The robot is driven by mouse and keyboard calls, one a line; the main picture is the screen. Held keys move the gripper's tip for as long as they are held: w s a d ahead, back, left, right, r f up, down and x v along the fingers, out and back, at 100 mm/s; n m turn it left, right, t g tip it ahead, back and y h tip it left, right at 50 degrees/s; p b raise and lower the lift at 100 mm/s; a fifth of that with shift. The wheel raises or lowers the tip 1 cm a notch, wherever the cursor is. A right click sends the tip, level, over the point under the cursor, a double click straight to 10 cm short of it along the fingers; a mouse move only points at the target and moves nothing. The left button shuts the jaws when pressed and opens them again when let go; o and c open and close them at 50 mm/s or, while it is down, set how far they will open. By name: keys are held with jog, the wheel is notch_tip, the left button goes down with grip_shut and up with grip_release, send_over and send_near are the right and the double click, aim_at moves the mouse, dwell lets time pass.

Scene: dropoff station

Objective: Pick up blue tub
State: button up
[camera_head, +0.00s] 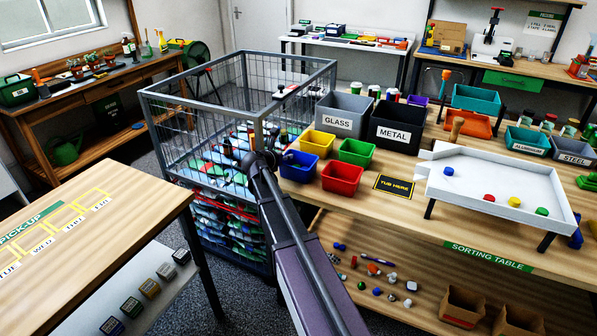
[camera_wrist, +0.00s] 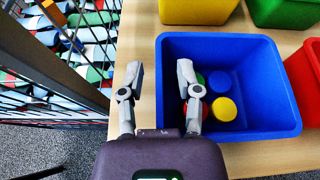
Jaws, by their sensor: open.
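The blue tub (camera_wrist: 262,85) stands upright on the wooden table, at the table's left edge beside the wire cage. It holds a few round lids or discs in green, blue, yellow and red. In the head view the blue tub (camera_head: 301,173) sits in front of the yellow tub and left of the red one, partly behind my arm. My gripper (camera_wrist: 159,76) is open and empty. From above, its left finger shows outside the tub's left wall and its right finger over the inside. Its height above the rim is hard to tell.
The wire cage (camera_head: 240,100), full of bottles, stands close on the left. A yellow tub (camera_head: 316,144), green tub (camera_head: 356,152) and red tub (camera_head: 341,179) crowd the blue one. A black "TUB HERE" mark (camera_head: 394,186) lies empty on the table, left of the white tray (camera_head: 500,165).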

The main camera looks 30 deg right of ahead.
dwell(0.5)
grip_shut()
jog(key=shift+r, duration=0.1)
notch_tip(320, 180, up, 10)
jog(key=p, duration=1)
dwell(0.9)
jog(key=shift+r, duration=0.15)
jog(key=shift+s, duration=0.25)
